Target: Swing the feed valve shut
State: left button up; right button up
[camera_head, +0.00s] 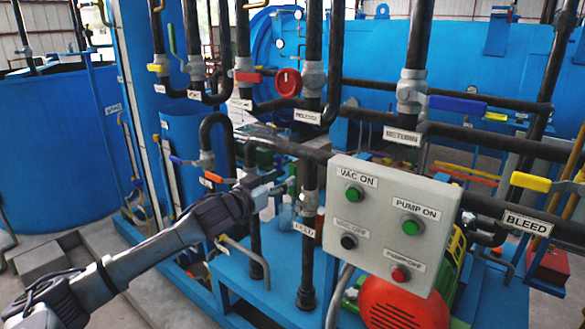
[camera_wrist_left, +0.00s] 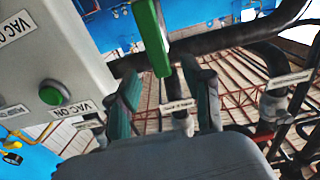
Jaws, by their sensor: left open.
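The feed valve (camera_head: 309,203) is on a dark vertical pipe left of the control panel, above a small white label that seems to read FEED. A green lever handle (camera_wrist_left: 150,35), apparently this valve's, shows in the left wrist view. Its lower end lies just ahead of and between my fingertips. In the head view the handle is hard to make out behind my gripper. My left gripper (camera_head: 279,188) reaches in from the left, beside the valve. In the left wrist view my gripper (camera_wrist_left: 164,88) is open and nothing is clamped in it. My right gripper is not in view.
The grey control panel (camera_head: 391,218) with green, black and red buttons stands close right of my gripper. It is also near in the left wrist view (camera_wrist_left: 75,60). Dark pipes (camera_head: 285,146) pass above. A red wheel (camera_head: 288,82) and other colored levers sit higher up.

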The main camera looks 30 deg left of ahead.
aim_at(291, 174)
pick_arm(q)
jog(key=w, duration=0.2)
jog(key=w+p, duration=0.1)
jog(key=w, duration=0.1)
jog(key=shift+d+r, duration=0.15)
jog(key=shift+w+d+p, duration=0.15)
jog(key=shift+w+p, duration=0.35)
jog(key=shift+w, duration=0.35)
grip_shut()
